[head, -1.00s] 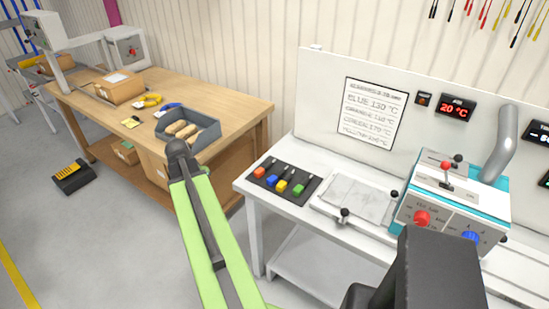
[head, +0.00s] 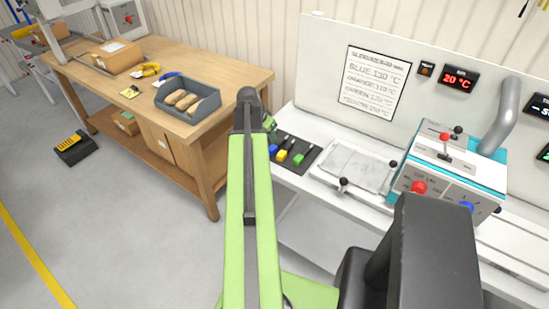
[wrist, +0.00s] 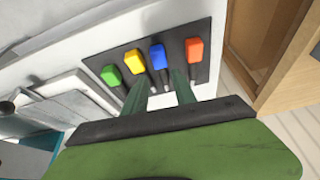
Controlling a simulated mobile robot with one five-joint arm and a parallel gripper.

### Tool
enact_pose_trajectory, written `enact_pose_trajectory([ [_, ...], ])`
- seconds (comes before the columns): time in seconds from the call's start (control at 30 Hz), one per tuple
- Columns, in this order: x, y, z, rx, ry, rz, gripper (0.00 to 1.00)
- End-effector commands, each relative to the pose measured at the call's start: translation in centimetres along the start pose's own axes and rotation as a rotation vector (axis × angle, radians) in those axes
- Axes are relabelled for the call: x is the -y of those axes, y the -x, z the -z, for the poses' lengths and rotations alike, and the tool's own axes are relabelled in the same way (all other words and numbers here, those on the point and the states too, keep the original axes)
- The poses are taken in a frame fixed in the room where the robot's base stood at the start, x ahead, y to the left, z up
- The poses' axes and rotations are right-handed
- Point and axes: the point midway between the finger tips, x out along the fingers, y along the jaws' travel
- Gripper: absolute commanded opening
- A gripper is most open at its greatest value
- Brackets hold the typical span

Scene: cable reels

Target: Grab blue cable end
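The blue cable end (wrist: 157,54) lies on a dark mat (wrist: 203,72) between the yellow cable end (wrist: 134,61) and the orange cable end (wrist: 194,49). The green cable end (wrist: 111,75) lies beyond the yellow one. My gripper (wrist: 159,78) is open and empty in the wrist view, its two fingers apart and pointing toward the blue cable end. In the head view, the blue cable end (head: 273,150) shows just right of my arm, and the orange one is hidden behind the arm. My gripper is mostly hidden there too.
The mat lies on a white bench with a metal plate (head: 355,168) and a machine with red and blue knobs (head: 448,180) to the right. A wooden table (head: 215,75) with a grey bin (head: 187,100) stands left.

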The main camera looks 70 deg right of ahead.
Motion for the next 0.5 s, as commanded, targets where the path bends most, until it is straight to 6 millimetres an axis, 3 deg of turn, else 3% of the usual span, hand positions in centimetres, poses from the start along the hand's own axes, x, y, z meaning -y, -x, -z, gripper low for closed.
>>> enact_pose_trajectory([
  [0.03,0.1,-2.2,-0.3,0.000,-0.001,0.000,0.33],
  [0.13,0.0,-3.9,-0.2,0.000,0.000,0.000,0.33],
  [0.37,-0.1,-4.3,0.1,0.000,-0.001,0.000,0.33],
  [0.5,0.0,-5.8,-0.2,0.000,-0.001,-0.001,0.33],
])
